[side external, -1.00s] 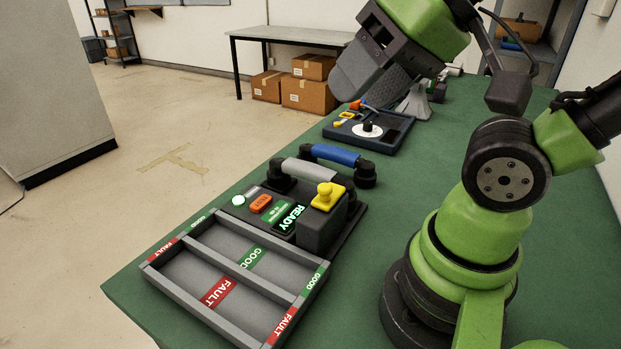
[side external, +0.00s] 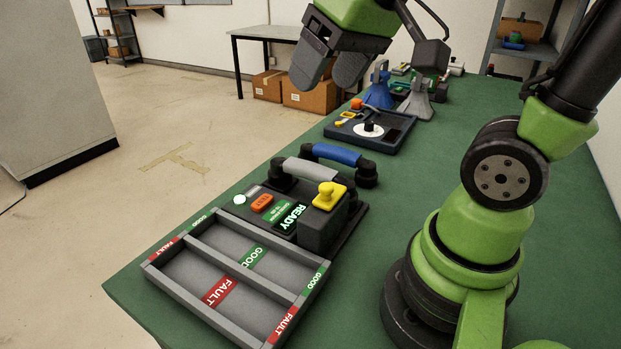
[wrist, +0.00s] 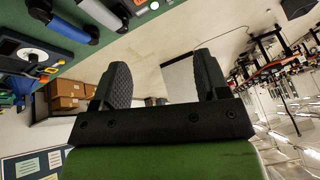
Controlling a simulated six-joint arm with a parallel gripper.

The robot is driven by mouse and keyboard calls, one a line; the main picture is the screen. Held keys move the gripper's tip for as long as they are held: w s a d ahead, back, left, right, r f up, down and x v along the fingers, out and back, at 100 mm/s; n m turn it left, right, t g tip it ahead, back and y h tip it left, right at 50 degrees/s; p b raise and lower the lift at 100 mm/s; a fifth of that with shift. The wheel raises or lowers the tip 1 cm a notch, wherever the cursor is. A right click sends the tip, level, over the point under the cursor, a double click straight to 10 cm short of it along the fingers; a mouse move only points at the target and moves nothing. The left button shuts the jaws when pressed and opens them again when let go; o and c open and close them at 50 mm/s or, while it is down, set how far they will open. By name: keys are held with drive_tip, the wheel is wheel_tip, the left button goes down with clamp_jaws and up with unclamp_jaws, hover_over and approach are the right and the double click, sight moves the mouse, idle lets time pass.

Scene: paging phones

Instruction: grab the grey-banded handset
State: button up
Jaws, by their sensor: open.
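The grey-banded handset (side external: 304,170) has a light grey grip between black ends. It rests at the back of the dark test unit (side external: 345,226), beside a blue-banded handset (side external: 337,154). Both also show at the top left of the wrist view, the grey grip (wrist: 104,12) partly cut off by the edge and the blue grip (wrist: 72,27) whole in length. My gripper (side external: 329,73) is open and empty. It is well above and behind the handsets, apart from both. In the wrist view its two fingers (wrist: 163,80) stand spread with nothing between them.
A divided tray (side external: 190,303) marked FAULT and GOOD lies in front of the unit. A yellow knob (side external: 328,195) rises beside the READY display. Green tabletop is clear between tray and arm.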

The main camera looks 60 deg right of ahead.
drive_tip(key=w+d+f+g, duration=0.2)
drive_tip(key=w+d+f, duration=0.1)
drive_tip(key=w+d, duration=0.15)
drive_tip(key=n+g, duration=0.3)
hover_over(310, 166)
drive_tip(key=shift+h, duration=0.4)
wheel_tip(310, 166, down, 13)
drive_tip(key=shift+r, duration=0.15)
wheel_tip(310, 166, down, 4)
drive_tip(key=shift+d+f, duration=0.15)
drive_tip(key=shift+f, duration=3.2)
drive_tip(key=c, duration=1.1)
